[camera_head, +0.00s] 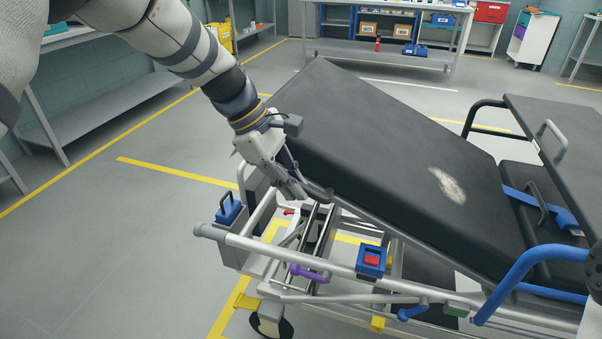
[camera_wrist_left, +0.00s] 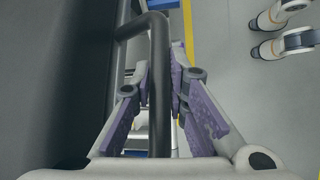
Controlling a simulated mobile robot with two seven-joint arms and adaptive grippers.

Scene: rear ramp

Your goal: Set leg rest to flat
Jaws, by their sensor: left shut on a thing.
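The leg rest (camera_head: 370,130) is a black padded section of the stretcher in the head view. It is tilted, with its far left end raised above the frame and its right end low beside the seat part. A dark bar handle (camera_head: 320,193) sticks out from its near left side. My left gripper (camera_head: 302,188) is shut on this handle. In the left wrist view the handle (camera_wrist_left: 159,75) runs between the purple-padded fingers of the gripper (camera_wrist_left: 162,80), with the black pad along the left. My right gripper is not in view.
The stretcher's grey side rail (camera_head: 300,256) runs below the leg rest, with a purple lever (camera_head: 308,273) and a red-and-blue latch (camera_head: 371,261). A black panel (camera_head: 560,130) stands at the right. Shelves (camera_head: 380,50) line the back. Floor at left is clear.

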